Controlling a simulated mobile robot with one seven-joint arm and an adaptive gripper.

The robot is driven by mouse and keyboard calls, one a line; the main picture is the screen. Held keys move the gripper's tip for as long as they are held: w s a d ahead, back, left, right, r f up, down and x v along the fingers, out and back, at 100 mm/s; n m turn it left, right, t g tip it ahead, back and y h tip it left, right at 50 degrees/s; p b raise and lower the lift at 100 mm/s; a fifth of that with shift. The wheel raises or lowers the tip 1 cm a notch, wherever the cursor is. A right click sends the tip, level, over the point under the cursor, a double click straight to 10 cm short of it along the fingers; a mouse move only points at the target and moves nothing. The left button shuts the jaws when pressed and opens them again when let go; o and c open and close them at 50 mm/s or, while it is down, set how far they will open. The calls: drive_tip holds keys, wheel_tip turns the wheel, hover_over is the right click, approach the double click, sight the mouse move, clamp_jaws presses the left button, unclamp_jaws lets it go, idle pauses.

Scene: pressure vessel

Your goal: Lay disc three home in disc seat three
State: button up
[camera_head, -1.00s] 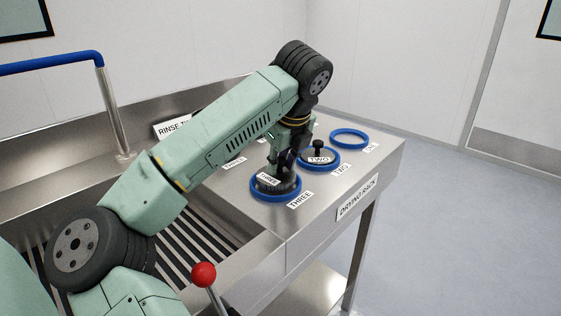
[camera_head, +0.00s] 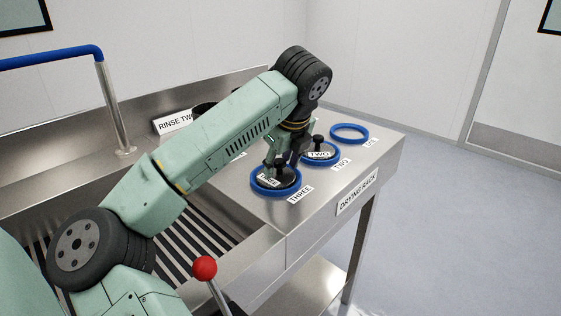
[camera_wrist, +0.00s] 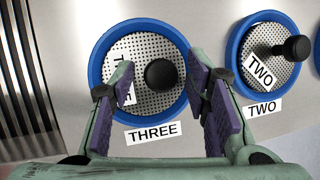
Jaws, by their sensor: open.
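Disc three (camera_wrist: 150,99) is a perforated metal disc with a black knob (camera_wrist: 161,75) and a partly covered "THREE" tag. It lies inside the blue ring of disc seat three (camera_wrist: 96,68) and looks flat in it. In the head view, disc three (camera_head: 270,181) and seat three's ring (camera_head: 262,192) are partly behind my arm. My gripper (camera_wrist: 160,84) is open above the disc, its purple-padded fingers apart on either side of the knob and clear of it. In the head view my gripper (camera_head: 283,163) is just above the seat.
Disc two (camera_wrist: 262,52) with its knob lies in the blue ring of seat two (camera_wrist: 234,50), close on the right. Seat one's ring (camera_head: 349,128) looks empty. A slatted basin (camera_head: 190,245) lies left of the drying rack (camera_head: 330,205). A red-knobbed lever (camera_head: 204,269) stands in front.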

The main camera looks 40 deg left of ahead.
drive_tip(key=shift+r, duration=0.1)
drive_tip(key=b+v, duration=0.1)
drive_tip(key=v, duration=1.1)
